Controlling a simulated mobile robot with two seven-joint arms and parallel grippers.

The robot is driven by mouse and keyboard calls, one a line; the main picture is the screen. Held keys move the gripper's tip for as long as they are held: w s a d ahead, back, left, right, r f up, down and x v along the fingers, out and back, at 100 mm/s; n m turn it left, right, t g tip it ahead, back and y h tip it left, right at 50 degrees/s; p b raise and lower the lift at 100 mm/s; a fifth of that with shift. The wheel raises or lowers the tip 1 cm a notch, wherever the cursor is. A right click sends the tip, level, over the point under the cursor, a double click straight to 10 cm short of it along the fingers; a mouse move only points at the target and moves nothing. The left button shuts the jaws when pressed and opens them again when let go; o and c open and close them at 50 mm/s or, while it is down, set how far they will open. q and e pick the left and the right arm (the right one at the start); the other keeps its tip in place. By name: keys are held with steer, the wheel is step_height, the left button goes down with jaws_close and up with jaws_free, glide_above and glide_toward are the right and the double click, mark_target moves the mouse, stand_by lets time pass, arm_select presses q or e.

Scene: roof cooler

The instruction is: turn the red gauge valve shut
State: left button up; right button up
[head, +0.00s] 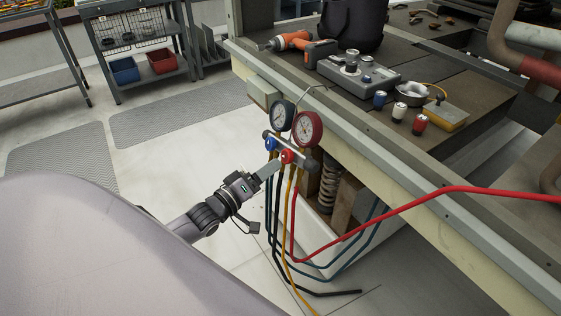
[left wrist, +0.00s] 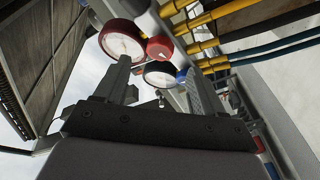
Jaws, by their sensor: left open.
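The red valve knob (head: 288,156) sits on the front of the gauge manifold (head: 305,163), right of the blue knob (head: 270,144). The red-rimmed gauge (head: 307,129) and a dark-rimmed gauge (head: 283,115) stand above. My left gripper (head: 272,167) is in front of the manifold, its fingers close to the red knob; whether they touch it I cannot tell. In the left wrist view my left gripper (left wrist: 158,66) is open. The red knob (left wrist: 160,48) shows between and just beyond the fingertips, beside the red-rimmed gauge (left wrist: 121,40). My right gripper is not in view.
Yellow, red and dark hoses (head: 293,230) hang below the manifold, close to the gripper. The metal unit's edge (head: 380,150) runs behind it. Open floor (head: 180,155) lies left.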

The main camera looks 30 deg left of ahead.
mark_target(285, 158)
arm_select(q)
steer(key=shift+w+d+b, duration=0.15)
steer(key=shift+w+d, duration=0.1)
steer(key=shift+w, duration=1.2)
steer(key=shift+w+d+b, duration=0.15)
steer(key=shift+w+d, duration=0.05)
steer(key=shift+w, duration=1.2)
steer(key=c, duration=1.1)
